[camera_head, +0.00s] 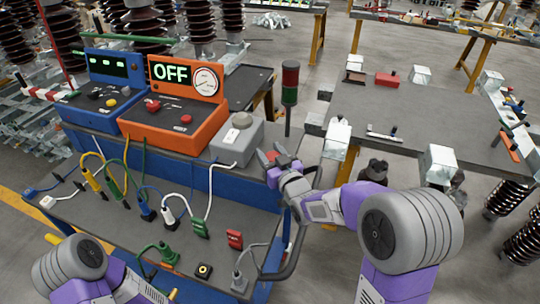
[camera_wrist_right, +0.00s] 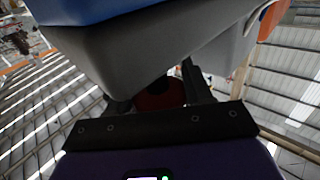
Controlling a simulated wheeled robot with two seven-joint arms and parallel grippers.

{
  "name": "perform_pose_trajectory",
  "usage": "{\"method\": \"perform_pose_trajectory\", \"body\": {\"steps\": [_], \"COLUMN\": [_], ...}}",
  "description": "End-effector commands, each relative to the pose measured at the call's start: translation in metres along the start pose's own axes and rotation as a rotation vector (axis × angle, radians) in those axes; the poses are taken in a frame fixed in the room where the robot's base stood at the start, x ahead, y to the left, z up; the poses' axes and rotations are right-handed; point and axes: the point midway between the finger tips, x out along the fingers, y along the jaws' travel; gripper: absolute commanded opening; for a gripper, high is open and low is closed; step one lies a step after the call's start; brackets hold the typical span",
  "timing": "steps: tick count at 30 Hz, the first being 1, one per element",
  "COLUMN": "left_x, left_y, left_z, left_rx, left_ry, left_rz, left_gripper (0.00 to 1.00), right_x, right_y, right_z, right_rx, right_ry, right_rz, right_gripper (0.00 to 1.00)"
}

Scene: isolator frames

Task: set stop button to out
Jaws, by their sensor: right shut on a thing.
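My right gripper (camera_head: 272,158) is at the right end of the bench, beside the grey box (camera_head: 232,147). Its fingers are shut on a small red part, partly hidden by them. In the right wrist view a round red button (camera_wrist_right: 158,95) shows between the two dark fingers, below a grey casing (camera_wrist_right: 130,60); it seems to be the stop button. Whether it is in or out cannot be told. My left arm is at the bottom left, with its gripper out of view.
The orange box (camera_head: 165,132) reads OFF and has red controls and a dial. A blue box (camera_head: 85,110) stands left of it. A red and green signal light (camera_head: 290,82) rises behind my right gripper. Cables and plugs cover the lower shelf. A dark table (camera_head: 440,125) stands at right.

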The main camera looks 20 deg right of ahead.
Motion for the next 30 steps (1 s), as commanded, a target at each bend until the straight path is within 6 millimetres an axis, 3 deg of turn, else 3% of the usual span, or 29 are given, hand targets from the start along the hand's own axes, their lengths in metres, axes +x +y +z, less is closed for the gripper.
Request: {"method": "perform_pose_trajectory", "body": {"steps": [5,6,10,20,30], "left_x": [0.000,0.000,0.000,-0.001,-0.006], "left_y": [0.000,0.000,0.000,0.000,0.002], "left_z": [0.000,0.000,0.000,0.000,0.000], "left_rx": [0.000,0.000,0.000,0.000,0.000], "left_ry": [0.000,0.000,0.000,0.000,0.000], "left_rz": [0.000,0.000,0.000,0.000,0.000], "left_gripper": [0.43,0.43,0.43,0.43,0.43], "right_x": [0.001,0.001,0.001,-0.002,-0.049], "right_y": [0.001,0.001,0.001,0.001,0.001], "right_z": [-0.005,-0.005,-0.005,-0.003,-0.004], "right_rx": [0.000,0.000,-0.001,0.000,0.002], "right_ry": [0.015,0.016,0.013,0.009,0.010], "right_rz": [0.001,0.001,0.001,0.001,0.001], "right_gripper": [0.00,0.56,0.76,0.76,0.76]}}
